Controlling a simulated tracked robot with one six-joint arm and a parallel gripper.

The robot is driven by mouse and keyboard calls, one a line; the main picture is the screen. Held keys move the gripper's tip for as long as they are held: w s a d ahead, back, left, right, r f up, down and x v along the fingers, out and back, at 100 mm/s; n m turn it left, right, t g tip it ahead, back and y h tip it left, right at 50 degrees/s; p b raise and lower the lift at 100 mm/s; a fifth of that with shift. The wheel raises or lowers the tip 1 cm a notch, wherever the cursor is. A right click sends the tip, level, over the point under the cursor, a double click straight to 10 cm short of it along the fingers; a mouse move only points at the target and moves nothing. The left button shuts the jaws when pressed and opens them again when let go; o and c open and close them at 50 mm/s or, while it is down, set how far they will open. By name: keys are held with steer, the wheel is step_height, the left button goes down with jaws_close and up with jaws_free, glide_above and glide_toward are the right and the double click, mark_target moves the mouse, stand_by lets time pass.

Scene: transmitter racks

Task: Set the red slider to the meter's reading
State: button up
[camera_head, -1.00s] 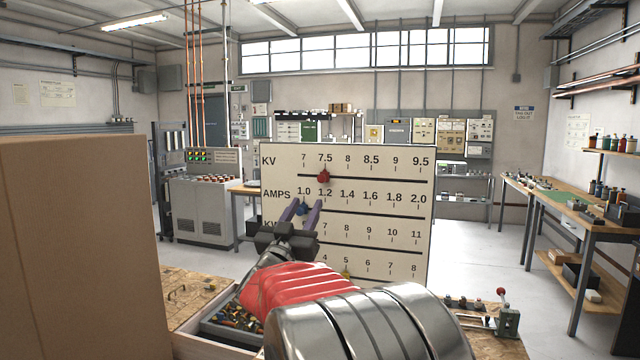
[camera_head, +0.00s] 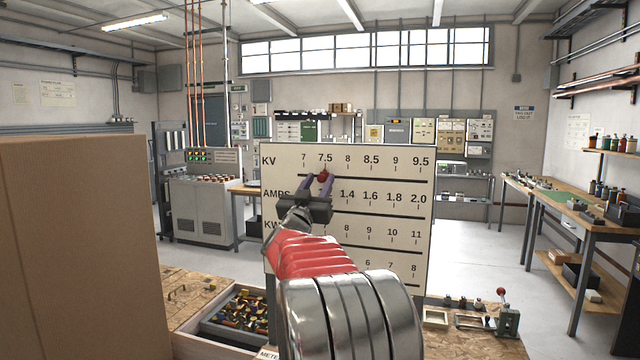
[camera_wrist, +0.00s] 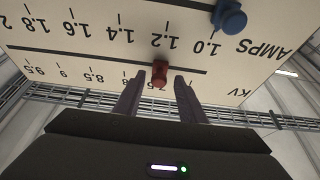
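A white scale board (camera_head: 395,182) has printed rows for KV, AMPS and others. The red slider (camera_head: 323,175) is on the KV row's slot, under about 7.5. My gripper (camera_head: 319,184) is open in front of the board at that row. In the wrist view, which is upside down, the red slider (camera_wrist: 160,72) shows between the two fingertips, with gaps at both sides. The blue slider (camera_wrist: 231,18) is on the AMPS row near 1.0; my arm hides it in the head view. No meter dial shows; only a cut-off label (camera_head: 268,354) reading "METE" does.
A tall brown panel (camera_head: 75,245) fills the left foreground. A box of loose parts (camera_head: 235,315) is below the board's left side. A small device with a red-knobbed lever (camera_head: 508,318) stands at the lower right.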

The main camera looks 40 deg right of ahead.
steer(key=shift+c, duration=0.5)
jaws_close()
